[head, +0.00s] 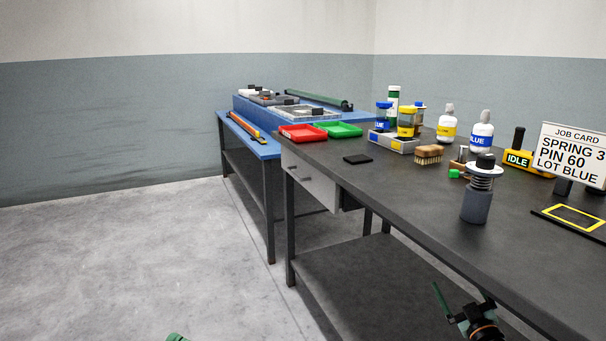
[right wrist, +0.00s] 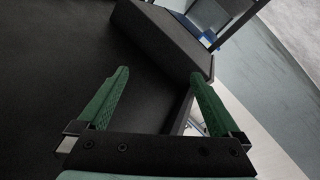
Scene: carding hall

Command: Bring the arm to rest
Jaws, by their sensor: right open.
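My right gripper (head: 462,292) is at the bottom of the head view, in front of the dark bench's (head: 345,200) near side. Its two green fingers stand apart with nothing between them. In the right wrist view the same gripper (right wrist: 159,74) shows both fingers spread and empty. The bench's dark surface fills the left there, and a dark box-like part (right wrist: 165,40) lies beyond the fingertips. A small green piece (head: 178,337) at the bottom edge of the head view looks like part of my left gripper; the rest is cut off.
A blue table (head: 262,148) stands behind. The floor at left is clear.

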